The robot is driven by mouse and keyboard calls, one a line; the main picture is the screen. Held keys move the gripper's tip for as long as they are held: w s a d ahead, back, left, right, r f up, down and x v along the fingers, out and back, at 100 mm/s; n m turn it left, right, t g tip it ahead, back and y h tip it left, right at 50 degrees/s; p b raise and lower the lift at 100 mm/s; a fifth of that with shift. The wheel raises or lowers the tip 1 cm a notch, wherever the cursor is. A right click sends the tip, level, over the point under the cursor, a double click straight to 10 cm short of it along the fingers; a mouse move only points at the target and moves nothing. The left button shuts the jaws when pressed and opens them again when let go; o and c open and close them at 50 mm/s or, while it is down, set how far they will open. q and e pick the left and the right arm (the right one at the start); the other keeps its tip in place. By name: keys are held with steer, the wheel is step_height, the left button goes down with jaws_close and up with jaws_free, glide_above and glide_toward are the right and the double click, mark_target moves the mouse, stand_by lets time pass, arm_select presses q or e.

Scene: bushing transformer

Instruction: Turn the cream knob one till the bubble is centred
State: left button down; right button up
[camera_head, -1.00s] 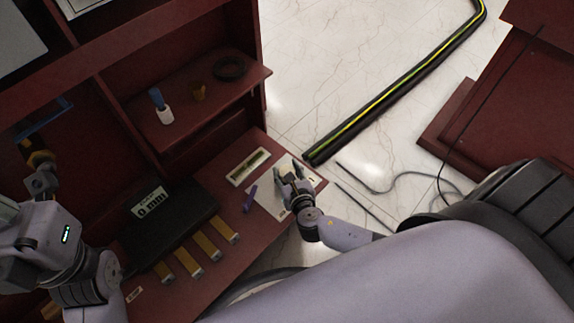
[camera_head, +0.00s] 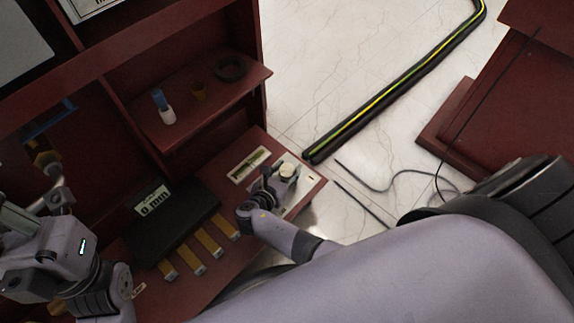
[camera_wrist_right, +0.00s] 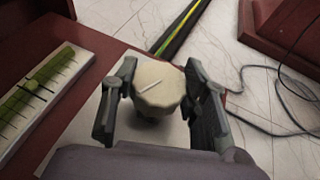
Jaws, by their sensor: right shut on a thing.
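The cream knob (camera_head: 287,170) stands on a pale plate at the right end of the red bench. In the right wrist view the knob (camera_wrist_right: 158,84) has a white line on its top. My right gripper (camera_head: 280,180) is shut on the knob, a finger on each side. The level (camera_head: 249,166) with its green vial lies left of the knob. It also shows in the wrist view (camera_wrist_right: 40,95), with a dark cross mark; I cannot tell the bubble's place clearly. My left gripper (camera_head: 58,197) is at the far left; its jaws are too small to judge.
A black box with a display (camera_head: 152,201) and several yellow strips (camera_head: 207,243) lie left of my right arm. Floor lies beyond the bench's right edge.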

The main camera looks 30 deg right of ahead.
steer(key=shift+w, duration=0.1)
stand_by(0.3)
steer(key=o, duration=1.2)
steer(key=v, duration=0.7)
steer(key=shift+a, duration=0.25)
